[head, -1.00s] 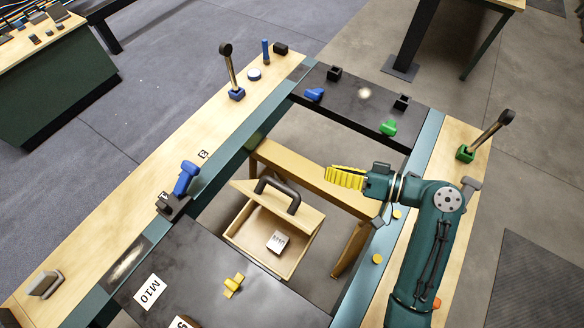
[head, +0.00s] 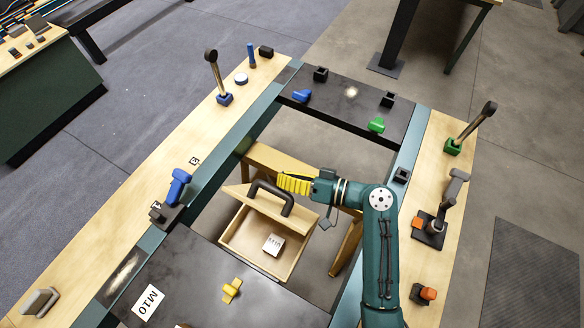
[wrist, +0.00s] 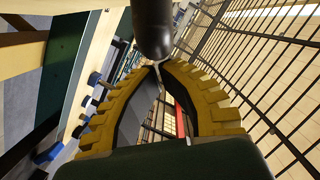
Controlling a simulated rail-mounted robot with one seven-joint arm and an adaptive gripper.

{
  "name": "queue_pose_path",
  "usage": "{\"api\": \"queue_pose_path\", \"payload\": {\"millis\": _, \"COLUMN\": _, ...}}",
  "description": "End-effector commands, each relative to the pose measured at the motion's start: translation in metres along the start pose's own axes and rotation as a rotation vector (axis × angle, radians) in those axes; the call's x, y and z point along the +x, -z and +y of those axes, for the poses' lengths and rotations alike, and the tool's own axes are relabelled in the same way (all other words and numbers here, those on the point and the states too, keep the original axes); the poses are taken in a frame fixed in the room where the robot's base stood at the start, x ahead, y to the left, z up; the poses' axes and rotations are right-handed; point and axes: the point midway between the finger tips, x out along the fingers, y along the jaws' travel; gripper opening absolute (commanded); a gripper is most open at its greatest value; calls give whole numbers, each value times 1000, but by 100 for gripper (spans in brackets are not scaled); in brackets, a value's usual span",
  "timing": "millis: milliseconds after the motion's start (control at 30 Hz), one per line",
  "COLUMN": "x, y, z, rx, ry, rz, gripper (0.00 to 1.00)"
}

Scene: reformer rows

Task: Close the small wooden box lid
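The small wooden box (head: 237,243) sits low in the opening of the bench frame, with its inside showing. Its wooden lid (head: 300,214) is raised and tilted at the far side, with a dark arched handle (head: 288,203) on it. A block marked M10 (head: 273,244) lies inside the box. My gripper (head: 280,181) has yellow ribbed fingers and is just above and behind the handle. In the wrist view, the fingertips (wrist: 162,65) come together with nothing visibly held. A dark rounded bar (wrist: 152,28), probably the handle, is right at the tips. Contact cannot be told.
Dark plates lie at the near (head: 200,290) and far (head: 345,105) ends of the opening. Wooden rails with levers flank it, including a blue clamp (head: 178,187) at left and a grey-handled lever (head: 455,187) at right. A wooden beam (head: 262,160) lies behind the box.

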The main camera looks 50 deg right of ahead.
Motion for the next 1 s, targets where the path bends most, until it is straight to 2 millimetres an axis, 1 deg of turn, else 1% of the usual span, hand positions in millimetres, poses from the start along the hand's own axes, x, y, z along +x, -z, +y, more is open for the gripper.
{"api": "queue_pose_path", "payload": {"millis": 433, "x": 1, "y": -3, "z": -1, "rx": -8, "ry": -1, "rz": 0, "gripper": 0}}
{"api": "queue_pose_path", "payload": {"millis": 1000, "x": 8, "y": -19, "z": -12, "rx": -101, "ry": -22, "rz": -1, "gripper": 0}}
